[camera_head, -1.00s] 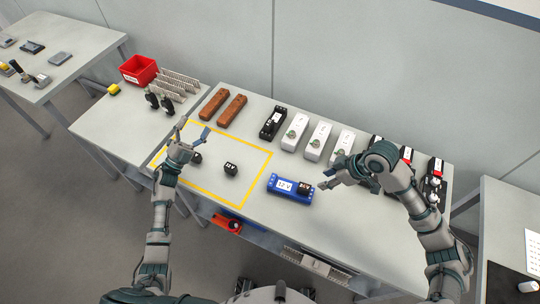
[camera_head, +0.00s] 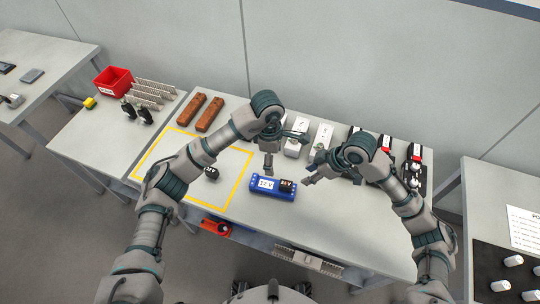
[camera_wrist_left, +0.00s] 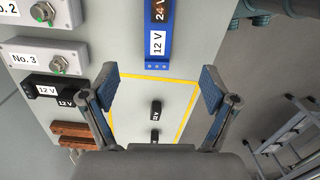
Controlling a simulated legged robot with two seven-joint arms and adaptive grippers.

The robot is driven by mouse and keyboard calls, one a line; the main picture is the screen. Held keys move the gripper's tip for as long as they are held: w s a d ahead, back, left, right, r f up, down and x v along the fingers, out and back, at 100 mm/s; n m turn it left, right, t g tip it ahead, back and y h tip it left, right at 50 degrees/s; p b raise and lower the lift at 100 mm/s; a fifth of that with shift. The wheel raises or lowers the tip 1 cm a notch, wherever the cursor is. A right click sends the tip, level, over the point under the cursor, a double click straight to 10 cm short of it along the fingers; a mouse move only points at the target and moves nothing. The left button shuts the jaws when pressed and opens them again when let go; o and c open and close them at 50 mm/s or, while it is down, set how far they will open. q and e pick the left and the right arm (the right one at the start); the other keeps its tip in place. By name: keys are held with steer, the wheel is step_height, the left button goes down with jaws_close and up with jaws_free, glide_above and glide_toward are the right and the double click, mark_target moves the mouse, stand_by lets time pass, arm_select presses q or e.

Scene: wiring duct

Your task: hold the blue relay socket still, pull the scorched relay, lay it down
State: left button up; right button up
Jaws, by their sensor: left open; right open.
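The blue relay socket (camera_head: 262,190) lies on the table with a white 12 V label on its left part. A dark relay (camera_head: 287,186) marked 24 V sits in its right end. In the left wrist view the socket (camera_wrist_left: 153,66) is at the top, and the relay (camera_wrist_left: 160,10) looks brownish and is cut by the edge. My left gripper (camera_head: 283,152) is open and empty, above and behind the socket; its spread fingers also show in the left wrist view (camera_wrist_left: 158,88). My right gripper (camera_head: 309,174) is open, just right of the relay and apart from it.
A yellow-outlined area (camera_head: 228,207) left of the socket holds a black 12 V relay (camera_head: 210,172) and, in the wrist view, a second dark block (camera_wrist_left: 154,138). White boxes (camera_head: 320,136) and brown bars (camera_head: 210,114) stand along the back. A red bin (camera_head: 113,82) is far left.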

arm_select(q)
glide_above(263, 184)
steer(key=f, duration=0.9)
steer(key=shift+a, duration=0.2)
steer(key=shift+y, duration=0.4)
steer(key=d+f, duration=0.1)
steer(key=f, duration=0.1)
steer(key=d+f, duration=0.1)
steer(key=f, duration=0.1)
steer(key=d+f, duration=0.1)
steer(key=f, duration=0.1)
steer(key=shift+w+a+f, duration=0.1)
steer(key=shift+a+f, duration=0.9)
steer(key=shift+f, duration=0.05)
steer(key=shift+a, duration=0.5)
steer(key=shift+d, duration=1.05)
steer(key=c, duration=1.1)
steer(key=o, duration=0.4)
steer(key=shift+d, duration=0.2)
steer(key=c, duration=0.3)
steer(key=shift+a, duration=0.2)
steer(key=c, duration=0.4)
steer(key=shift+a, duration=0.95)
steer(key=shift+d, duration=0.15)
arm_select(e)
steer(key=a, duration=0.3)
steer(key=shift+r, duration=0.1)
